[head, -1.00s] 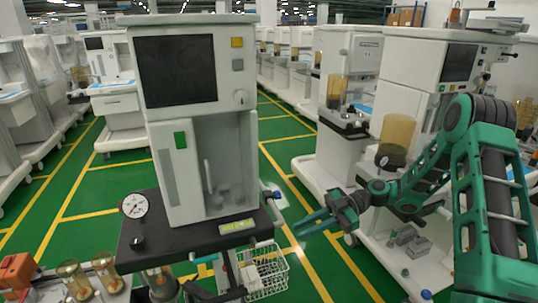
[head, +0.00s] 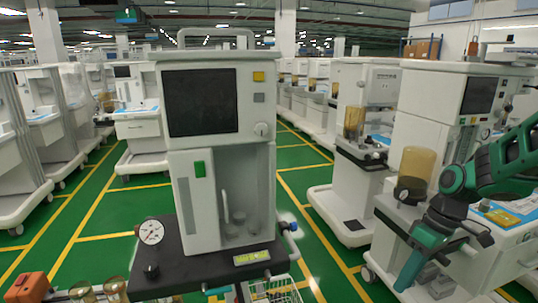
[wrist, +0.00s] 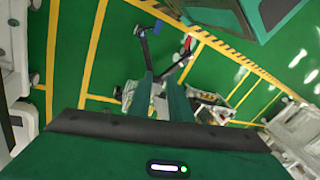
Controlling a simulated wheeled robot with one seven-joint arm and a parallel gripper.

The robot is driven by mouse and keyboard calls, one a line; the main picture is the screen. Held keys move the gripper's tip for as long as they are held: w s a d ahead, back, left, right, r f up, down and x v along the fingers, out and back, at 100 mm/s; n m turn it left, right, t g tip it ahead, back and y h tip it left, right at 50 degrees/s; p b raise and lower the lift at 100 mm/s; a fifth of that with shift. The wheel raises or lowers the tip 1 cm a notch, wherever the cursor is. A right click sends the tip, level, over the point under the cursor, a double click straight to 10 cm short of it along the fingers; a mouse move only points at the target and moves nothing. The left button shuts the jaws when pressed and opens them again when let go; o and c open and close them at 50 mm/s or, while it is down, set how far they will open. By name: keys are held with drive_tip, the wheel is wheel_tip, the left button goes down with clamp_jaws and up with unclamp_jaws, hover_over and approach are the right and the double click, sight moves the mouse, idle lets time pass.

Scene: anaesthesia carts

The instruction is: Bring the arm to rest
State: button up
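My green and black arm (head: 490,165) reaches in from the right edge in the head view. My gripper (head: 402,286) hangs at its end, tilted down and to the left, in front of the cart on the right. In the wrist view my gripper (wrist: 160,85) shows two green fingers with a gap between them. Nothing is seen held in the gap. In the head view the fingers overlap and look like one.
A white anaesthesia cart (head: 215,150) with a dark screen and black shelf (head: 205,262) stands close in front. Another cart (head: 450,110) with an amber canister (head: 417,168) stands behind my arm. Green floor (head: 320,225) with yellow lines lies between them.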

drive_tip(key=s+d+r+m+h, duration=0.1)
drive_tip(key=s+d+m, duration=0.3)
drive_tip(key=s, duration=0.5)
drive_tip(key=s+d+r+m+h, duration=0.2)
drive_tip(key=s+d+r+m, duration=0.2)
drive_tip(key=s+m, duration=0.5)
drive_tip(key=shift+s+d+r+t, duration=0.2)
drive_tip(key=shift+s+d+t, duration=0.05)
drive_tip(key=shift+s+t, duration=0.15)
drive_tip(key=shift+w, duration=0.1)
drive_tip(key=shift+w+f, duration=0.25)
drive_tip(key=shift+w, duration=0.35)
